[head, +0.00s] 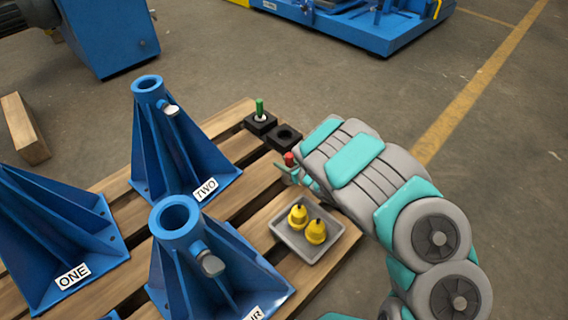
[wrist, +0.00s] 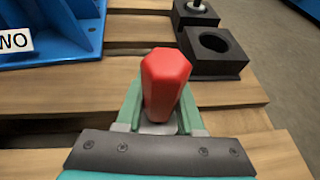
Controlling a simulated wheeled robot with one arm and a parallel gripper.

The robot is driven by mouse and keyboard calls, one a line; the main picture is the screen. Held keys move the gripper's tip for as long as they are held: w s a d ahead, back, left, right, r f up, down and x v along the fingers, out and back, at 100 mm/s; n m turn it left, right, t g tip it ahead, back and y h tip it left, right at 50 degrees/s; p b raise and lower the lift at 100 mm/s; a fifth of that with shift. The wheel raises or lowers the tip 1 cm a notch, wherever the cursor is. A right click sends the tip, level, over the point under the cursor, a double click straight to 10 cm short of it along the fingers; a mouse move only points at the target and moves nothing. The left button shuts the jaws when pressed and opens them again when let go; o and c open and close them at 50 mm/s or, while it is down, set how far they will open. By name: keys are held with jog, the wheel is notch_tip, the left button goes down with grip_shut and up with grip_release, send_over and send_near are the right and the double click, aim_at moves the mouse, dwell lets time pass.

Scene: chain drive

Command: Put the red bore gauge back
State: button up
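The red bore gauge (wrist: 165,85) is upright between the fingers of my gripper (wrist: 160,117) in the wrist view, and the fingers close on it from both sides. In the head view its red top (head: 289,158) shows at the end of my arm. Its lower part is hidden by my gripper. An empty black holder (wrist: 215,52) with a round hole lies just beyond it, ahead and to the right; it also shows in the head view (head: 285,137). A second black holder (head: 260,123) beside it carries a green-topped gauge (head: 260,107).
A grey tray (head: 336,232) with two yellow-topped pieces (head: 316,231) is on the wooden pallet (head: 128,208) near my arm. Blue stands, labelled ONE and TWO (head: 180,150) among them, rise on the left. A loose wooden block (head: 24,128) lies on the floor.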

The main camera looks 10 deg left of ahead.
jog(key=o, duration=0.4)
jog(key=shift+r, duration=0.1)
jog(key=shift+r+p, duration=0.15)
jog(key=shift+p, duration=0.2)
jog(key=shift+s+d, duration=0.25)
jog(key=shift+d, duration=0.05)
jog(key=p+v, duration=0.1)
jog(key=v, duration=1)
jog(key=shift+d+r, duration=0.1)
